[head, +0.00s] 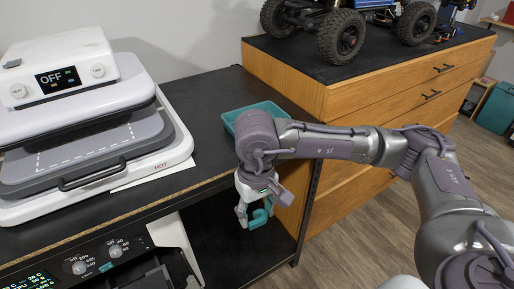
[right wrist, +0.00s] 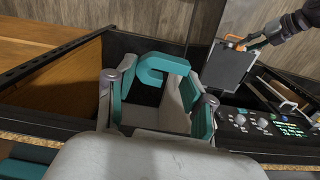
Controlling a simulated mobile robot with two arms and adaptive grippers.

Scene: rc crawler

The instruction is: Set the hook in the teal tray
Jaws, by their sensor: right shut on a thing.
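The teal hook (head: 261,215) is held by my right gripper (head: 254,207), which is shut on it. In the head view the gripper hangs in front of the black bench's edge, below the tray's level. In the right wrist view the curved hook (right wrist: 163,63) sticks out beyond the fingers, which have teal pads. The teal tray (head: 230,122) stands on the bench's far right part, behind my right wrist, which hides much of it. A teal edge at the lower left of the right wrist view may be the tray. My left gripper does not show.
A white heat press (head: 85,130) stands on the bench to the left. A wooden drawer cabinet (head: 375,95) stands to the right with a blue crawler (head: 362,18) on top. The black bench top (head: 205,95) has bare room between press and tray. Control knobs sit below the bench.

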